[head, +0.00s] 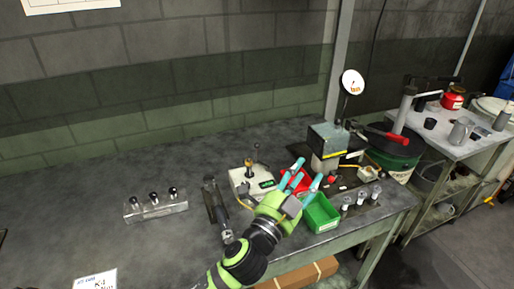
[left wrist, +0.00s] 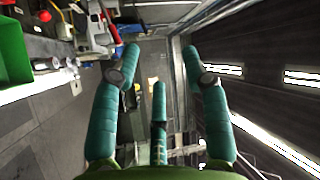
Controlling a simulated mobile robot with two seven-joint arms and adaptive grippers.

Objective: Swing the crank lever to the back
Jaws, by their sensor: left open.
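The bolt former (head: 327,140) is a grey box-shaped machine with a yellow stripe, near the right end of the bench. Its crank lever (head: 392,138) has a red grip and sticks out to the right, over the bench end. My left gripper (head: 308,174) is open and empty, in front of and left of the machine, with its teal fingers pointing up toward it. It is apart from the lever. In the left wrist view the open fingers (left wrist: 160,52) hold nothing, and a red piece (left wrist: 112,30) that may be the grip shows beyond the left finger.
A green bin (head: 321,214) and a red bin (head: 294,181) lie close to my gripper. A white device (head: 250,182) with a small lever stands left of it. Several small metal parts (head: 362,197) stand at the bench's right edge. A side cart (head: 455,128) is at right.

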